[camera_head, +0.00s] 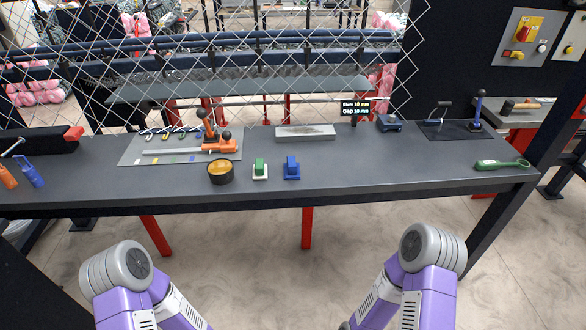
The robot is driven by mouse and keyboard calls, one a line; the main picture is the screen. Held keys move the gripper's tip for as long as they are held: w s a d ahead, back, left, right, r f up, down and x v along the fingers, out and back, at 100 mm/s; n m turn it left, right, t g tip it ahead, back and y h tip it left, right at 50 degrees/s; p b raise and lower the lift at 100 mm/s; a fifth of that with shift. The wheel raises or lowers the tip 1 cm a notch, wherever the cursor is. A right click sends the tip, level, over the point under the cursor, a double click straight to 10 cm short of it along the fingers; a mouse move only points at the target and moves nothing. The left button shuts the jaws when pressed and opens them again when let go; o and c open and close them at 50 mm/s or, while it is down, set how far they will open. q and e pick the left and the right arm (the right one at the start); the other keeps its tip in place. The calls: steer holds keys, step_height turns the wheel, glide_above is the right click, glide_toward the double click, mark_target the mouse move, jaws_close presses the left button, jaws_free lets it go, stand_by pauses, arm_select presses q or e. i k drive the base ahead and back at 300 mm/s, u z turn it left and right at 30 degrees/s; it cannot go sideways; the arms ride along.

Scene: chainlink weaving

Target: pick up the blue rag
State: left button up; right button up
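No flat, spread cloth shows clearly on the bench (400,175). A small blue item (292,168) sits near the front edge, just right of a similar green item on a pale base; it may be the blue rag, but its material is too small to tell. My two purple and grey arms show at the bottom of the head view, low in front of the bench and apart from everything on it. Neither gripper shows; both arms run out of the bottom of the picture.
A round tin with amber contents (220,172) and the green item (260,169) stand left of the blue item. A grey mat (135,151) holds an orange tool (219,144). A green-handled tool (502,164) lies at right. Chainlink mesh hangs behind; the bench's right-centre front is clear.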

mark_target(292, 170)
steer(key=z, duration=2.1)
steer(key=i, duration=1.3)
steer(key=u, duration=1.8)
